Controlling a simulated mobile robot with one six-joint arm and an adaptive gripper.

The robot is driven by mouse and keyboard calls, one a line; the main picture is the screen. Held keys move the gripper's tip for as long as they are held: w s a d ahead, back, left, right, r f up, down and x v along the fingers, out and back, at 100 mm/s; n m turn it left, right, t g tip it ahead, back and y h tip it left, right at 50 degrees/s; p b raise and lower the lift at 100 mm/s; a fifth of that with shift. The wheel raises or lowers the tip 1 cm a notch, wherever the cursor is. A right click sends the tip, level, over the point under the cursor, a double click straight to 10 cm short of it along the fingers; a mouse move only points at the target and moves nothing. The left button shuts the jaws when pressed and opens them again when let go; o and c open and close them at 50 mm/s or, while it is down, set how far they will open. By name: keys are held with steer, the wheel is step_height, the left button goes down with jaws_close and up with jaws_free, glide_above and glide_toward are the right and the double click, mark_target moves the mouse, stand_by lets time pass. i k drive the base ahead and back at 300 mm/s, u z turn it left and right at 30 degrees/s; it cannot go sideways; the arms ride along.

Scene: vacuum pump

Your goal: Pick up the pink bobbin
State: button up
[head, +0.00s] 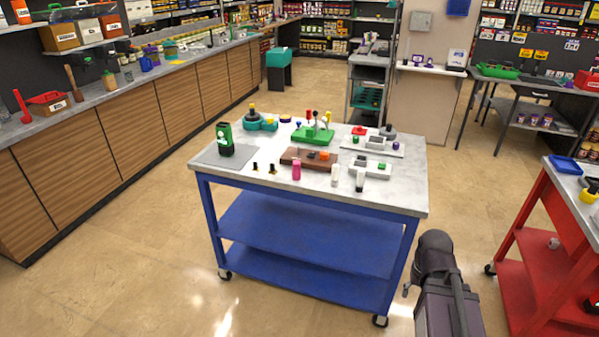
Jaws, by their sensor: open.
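A small pink bobbin (297,170) stands upright near the front edge of the grey top of a blue cart (390,198). It is just in front of a brown block with parts on it (290,157). A clear or white cylinder (335,175) stands a little to its right, and small dark and brass pieces (272,168) are to its left. Part of my arm shows at the lower right, on the floor side of the cart and well apart from the bobbin. My gripper cannot be made out in this view.
A green and black box (224,139) stands on a grey mat at the cart's left. A dark-capped white cylinder (360,180), grey blocks (371,167) and a green fixture (313,135) share the top. A red cart (540,215) is at right. Floor left of the blue cart is clear.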

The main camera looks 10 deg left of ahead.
mark_target(296, 163)
steer(key=u, duration=0.05)
steer(key=i, duration=1)
steer(key=z, duration=0.05)
